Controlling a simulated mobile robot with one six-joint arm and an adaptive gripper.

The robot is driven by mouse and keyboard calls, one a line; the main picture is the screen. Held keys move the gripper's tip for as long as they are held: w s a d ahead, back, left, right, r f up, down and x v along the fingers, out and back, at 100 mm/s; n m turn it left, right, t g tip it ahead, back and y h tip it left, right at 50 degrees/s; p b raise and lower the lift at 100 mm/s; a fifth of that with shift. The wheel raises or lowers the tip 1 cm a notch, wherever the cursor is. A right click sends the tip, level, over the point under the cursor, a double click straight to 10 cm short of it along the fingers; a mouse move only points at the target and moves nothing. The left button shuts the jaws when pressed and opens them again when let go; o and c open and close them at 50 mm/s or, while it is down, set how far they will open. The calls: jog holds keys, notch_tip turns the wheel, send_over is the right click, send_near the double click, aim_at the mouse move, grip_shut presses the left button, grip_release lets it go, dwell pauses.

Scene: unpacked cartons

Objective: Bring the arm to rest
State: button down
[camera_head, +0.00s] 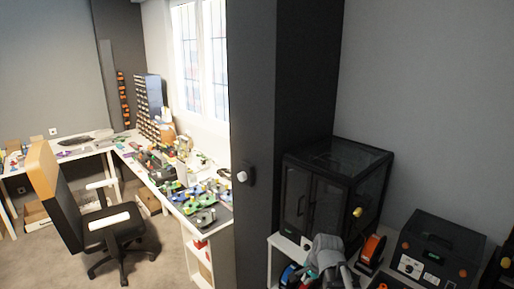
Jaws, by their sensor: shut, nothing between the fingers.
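I cannot make out my gripper in the head view. A grey rounded shape (326,254) rises from the bottom edge, in front of the white shelf at right. I cannot tell whether it is an object there or part of my arm. No fingertips can be made out on it.
A dark tall panel (268,80) divides the view. At left are a cluttered white desk (222,230), an office chair (112,224) and bare floor (160,262).

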jog(key=s+d+f+n+g+h+b, duration=0.1)
jog(key=s+f+n+g+h+b, duration=0.1)
jog(key=s+f+n+b, duration=0.3)
jog(key=shift+s+f+n+g, duration=0.4)
jog(key=shift+s+f+n, duration=0.4)
jog(key=shift+s+n, duration=1.7)
jog(key=shift+w+n, duration=0.5)
jog(key=shift+w, duration=0.05)
